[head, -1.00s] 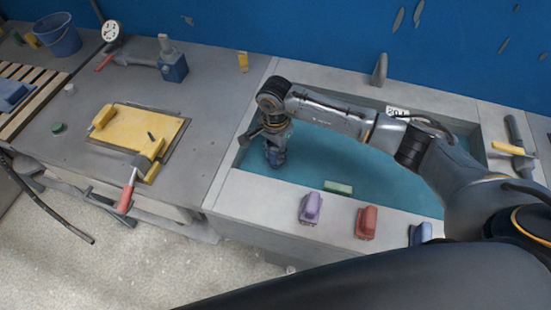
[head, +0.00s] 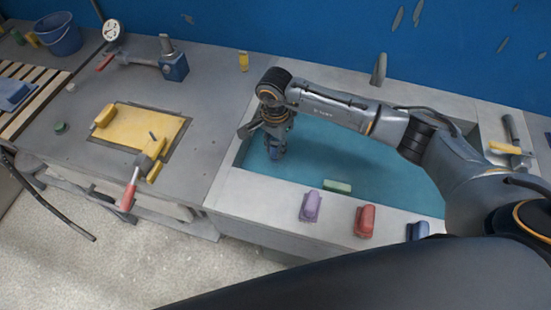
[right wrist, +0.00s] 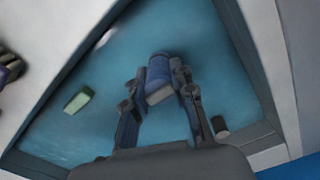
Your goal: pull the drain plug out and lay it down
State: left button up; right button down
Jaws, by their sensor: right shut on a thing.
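My right gripper (head: 277,143) hangs over the teal basin (head: 340,160), near its left end. In the right wrist view the gripper (right wrist: 160,92) is shut on a dark blue plug (right wrist: 160,72) with a paler end, which looks like the drain plug. In the head view the plug (head: 277,153) shows only as a small blue patch under the fingers. I cannot tell how far it stands above the basin floor. The drain itself is not visible. My left gripper is out of view.
A green block (head: 337,186) is in the basin. Purple (head: 310,206), red (head: 365,221) and blue (head: 417,231) blocks stand on the front rim. A yellow panel (head: 140,128) lies on the left bench.

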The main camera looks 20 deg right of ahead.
aim_at(275, 144)
jog(key=shift+r, duration=0.15)
jog(key=shift+r+p, duration=0.9)
jog(key=shift+r, duration=1)
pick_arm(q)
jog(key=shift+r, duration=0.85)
